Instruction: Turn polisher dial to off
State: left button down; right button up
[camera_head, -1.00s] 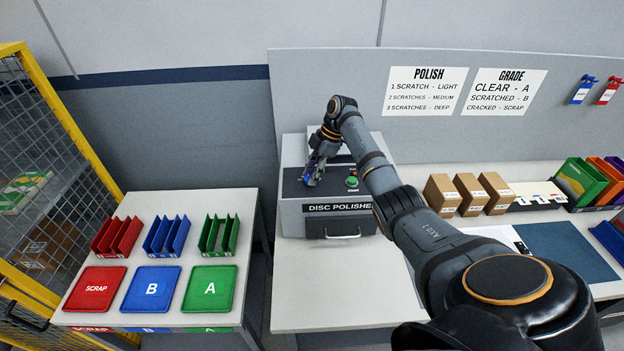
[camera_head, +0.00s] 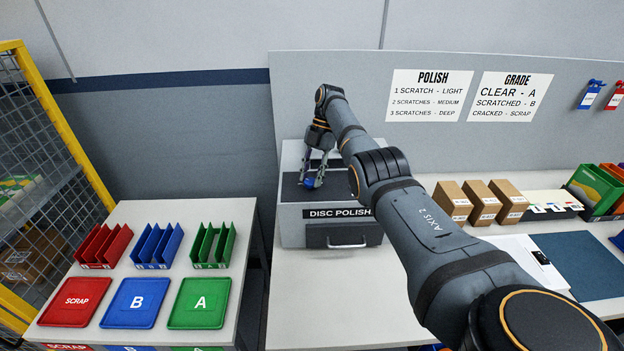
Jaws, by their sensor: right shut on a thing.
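The disc polisher (camera_head: 291,231) is a grey box with a dark top panel and a front drawer with a handle, standing on the white bench. My right gripper (camera_head: 312,186) points down over the left part of its top panel. Its fingers are shut on a small blue dial (camera_head: 309,183) there. The dial's pointer and markings are too small and too covered to read. The green start button is hidden behind my right arm. My left gripper is not in view.
A side table at left holds red, blue and green racks (camera_head: 157,243) and SCRAP, B and A trays (camera_head: 135,303). Cardboard boxes (camera_head: 481,202) stand right of my arm. A yellow-framed mesh fence (camera_head: 62,120) is at far left. Bench front is clear.

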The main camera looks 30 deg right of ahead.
jog(key=shift+w+r, duration=0.1)
jog(key=shift+r, duration=0.05)
dwell(0.3)
jog(key=o, duration=0.9)
jog(key=shift+o, duration=1.2)
